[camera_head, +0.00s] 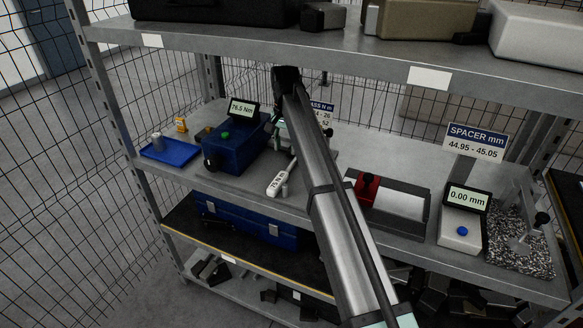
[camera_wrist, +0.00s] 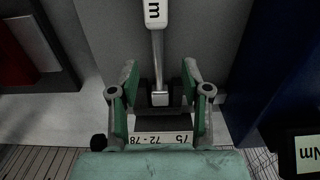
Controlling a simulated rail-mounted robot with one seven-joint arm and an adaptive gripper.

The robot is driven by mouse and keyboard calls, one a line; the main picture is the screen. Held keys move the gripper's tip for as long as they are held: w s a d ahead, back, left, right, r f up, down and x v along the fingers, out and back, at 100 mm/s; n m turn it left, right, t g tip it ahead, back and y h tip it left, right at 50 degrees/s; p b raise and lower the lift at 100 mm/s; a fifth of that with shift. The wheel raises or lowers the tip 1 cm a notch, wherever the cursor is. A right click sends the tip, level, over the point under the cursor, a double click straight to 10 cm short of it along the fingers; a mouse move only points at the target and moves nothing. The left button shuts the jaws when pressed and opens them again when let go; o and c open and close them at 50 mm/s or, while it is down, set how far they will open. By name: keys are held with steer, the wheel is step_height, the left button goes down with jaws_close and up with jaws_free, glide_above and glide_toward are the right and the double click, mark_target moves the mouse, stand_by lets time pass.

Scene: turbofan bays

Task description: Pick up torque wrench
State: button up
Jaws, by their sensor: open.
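The torque wrench (camera_head: 279,182) lies on the middle shelf, its white handle, marked 75, pointing toward the front edge. In the wrist view its white handle (camera_wrist: 156,12) is at the top and its metal shaft (camera_wrist: 158,55) runs down to a block-like end between my fingers. My gripper (camera_wrist: 160,84) is open, with one green-padded finger on each side of that end and gaps visible. In the head view my gripper (camera_head: 284,134) is over the wrench's far end, mostly hidden by my arm. A label reading 75 and 72-78 (camera_wrist: 160,138) lies beyond the end.
A blue tester (camera_head: 235,150) with a 76.5 Nm display stands close left of the wrench. A blue tray (camera_head: 170,154) is farther left. A red-and-grey fixture (camera_head: 395,204) and a spacer gauge (camera_head: 461,232) stand right. The upper shelf (camera_head: 330,46) hangs above.

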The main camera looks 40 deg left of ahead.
mark_target(287, 169)
steer(key=f+p, duration=0.1)
steer(key=f, duration=0.3)
steer(key=f+p, duration=0.2)
steer(key=f, duration=0.3)
steer(key=shift+w+d, duration=0.1)
steer(key=shift+d, duration=0.1)
jaws_close()
